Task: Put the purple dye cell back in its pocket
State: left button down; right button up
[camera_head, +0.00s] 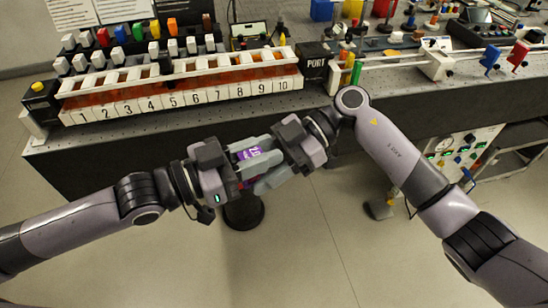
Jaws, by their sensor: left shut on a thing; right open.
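The purple dye cell (249,153) has a pale printed label and is held in the air in front of the bench, between my two grippers. My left gripper (241,164) is shut on it from the left. My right gripper (268,166) is open, with its fingers close to the cell from the right; I cannot tell whether they touch it. The fingers hide part of the cell. The white rack (180,100) with pockets numbered 1 to 10 stands on the bench behind. Its pockets' contents are hard to make out.
A black box marked PORT (316,60) is at the rack's right end. Optics, including a red holder (518,52), crowd the bench's right side. Open floor lies in front of the bench.

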grip_shut()
pick_arm(q)
jog(key=c, duration=0.8)
grip_release()
